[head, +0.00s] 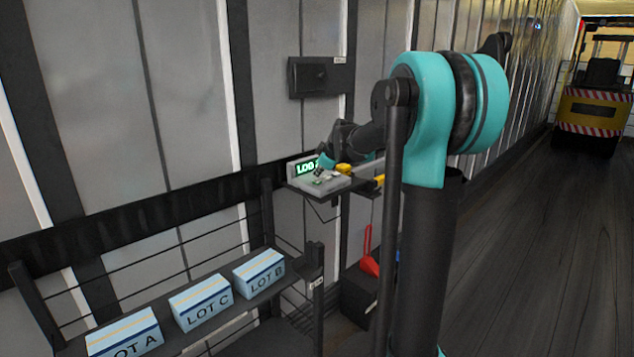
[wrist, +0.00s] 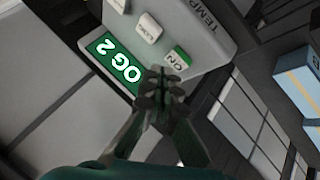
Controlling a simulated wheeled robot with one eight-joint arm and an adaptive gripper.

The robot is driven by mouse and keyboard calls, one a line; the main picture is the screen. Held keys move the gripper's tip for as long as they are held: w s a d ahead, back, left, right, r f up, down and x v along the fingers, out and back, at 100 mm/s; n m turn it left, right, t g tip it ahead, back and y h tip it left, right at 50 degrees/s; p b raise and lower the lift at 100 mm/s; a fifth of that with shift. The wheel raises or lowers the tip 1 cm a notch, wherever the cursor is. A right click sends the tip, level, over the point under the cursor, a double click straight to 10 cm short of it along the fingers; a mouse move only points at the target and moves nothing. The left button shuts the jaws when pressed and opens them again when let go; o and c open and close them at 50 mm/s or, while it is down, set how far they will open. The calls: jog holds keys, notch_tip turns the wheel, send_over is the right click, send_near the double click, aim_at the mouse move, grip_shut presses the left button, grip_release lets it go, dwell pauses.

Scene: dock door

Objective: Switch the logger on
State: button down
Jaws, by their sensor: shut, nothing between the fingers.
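The logger (head: 330,186) is a pale grey box on a small wall shelf. Its lit green display (head: 305,167) shows "LOG" in the head view, and the display (wrist: 120,70) reads "OG 2" in the wrist view, partly hidden. A white-and-green rocker switch (wrist: 178,60) marked "ON" sits on its panel, beside another switch (wrist: 148,28) whose label looks like "LINK". My gripper (wrist: 163,82) is shut and empty, its tips close to the ON switch; I cannot tell whether they touch. In the head view my gripper (head: 320,172) is small, over the logger.
A rack at the lower left bears blue boxes, LOT A (head: 125,335), LOT C (head: 201,303) and LOT B (head: 259,273). A dark wall box (head: 315,76) is above the logger. A yellow forklift (head: 594,105) stands far right; the floor before it is clear.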

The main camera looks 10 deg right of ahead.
aim_at(318, 181)
jog(key=shift+r, duration=0.25)
jog(key=shift+r, duration=2.45)
jog(key=s+d+f+m+g+h, duration=0.1)
jog(key=s+f+m, duration=0.3)
jog(key=s+f, duration=0.5)
jog(key=s+d+f+m+g+h, duration=0.1)
jog(key=s+f+m, duration=0.3)
jog(key=s+f, duration=0.6)
jog(key=s+d+f+m+g, duration=0.2)
jog(key=s+f, duration=0.7)
jog(key=s, duration=1.3)
jog(key=m, duration=0.2)
jog(key=shift+f+m+g+h, duration=0.3)
jog(key=shift+h, duration=0.1)
